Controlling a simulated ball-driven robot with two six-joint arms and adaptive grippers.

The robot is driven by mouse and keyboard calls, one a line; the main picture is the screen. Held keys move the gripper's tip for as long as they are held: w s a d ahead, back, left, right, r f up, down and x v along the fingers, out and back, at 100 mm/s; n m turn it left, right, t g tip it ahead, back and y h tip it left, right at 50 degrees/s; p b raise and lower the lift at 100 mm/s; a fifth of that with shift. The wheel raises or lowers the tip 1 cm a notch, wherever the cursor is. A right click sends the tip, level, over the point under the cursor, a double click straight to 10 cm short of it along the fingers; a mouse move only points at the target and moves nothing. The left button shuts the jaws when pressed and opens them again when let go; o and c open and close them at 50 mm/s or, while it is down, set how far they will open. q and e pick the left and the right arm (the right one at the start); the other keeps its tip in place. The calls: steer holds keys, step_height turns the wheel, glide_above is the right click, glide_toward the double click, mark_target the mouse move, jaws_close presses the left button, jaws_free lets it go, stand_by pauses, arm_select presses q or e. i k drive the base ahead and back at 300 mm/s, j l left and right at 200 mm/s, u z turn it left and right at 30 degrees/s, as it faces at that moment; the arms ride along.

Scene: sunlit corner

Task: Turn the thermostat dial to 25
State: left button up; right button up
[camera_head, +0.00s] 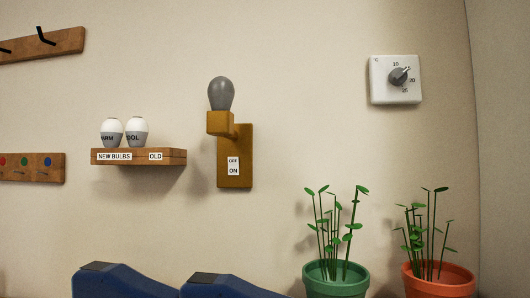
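The thermostat (381,93) is a white square plate high on the wall at the right. Its round grey dial (398,77) has a pale pointer aimed up and to the right, around the 15 mark, between the 10 and 20 labels. The 25 label (405,90) sits below the dial. Neither of my grippers shows in the head view, so their positions and states cannot be seen.
Plants in a green pot (336,282) and an orange pot (439,285) stand below the thermostat. A wall lamp (235,170) with a grey bulb and a wooden shelf (138,157) with two bulbs are further left. The wall around the thermostat is clear.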

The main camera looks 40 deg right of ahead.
mark_target(399, 75)
steer(key=z, duration=2.05)
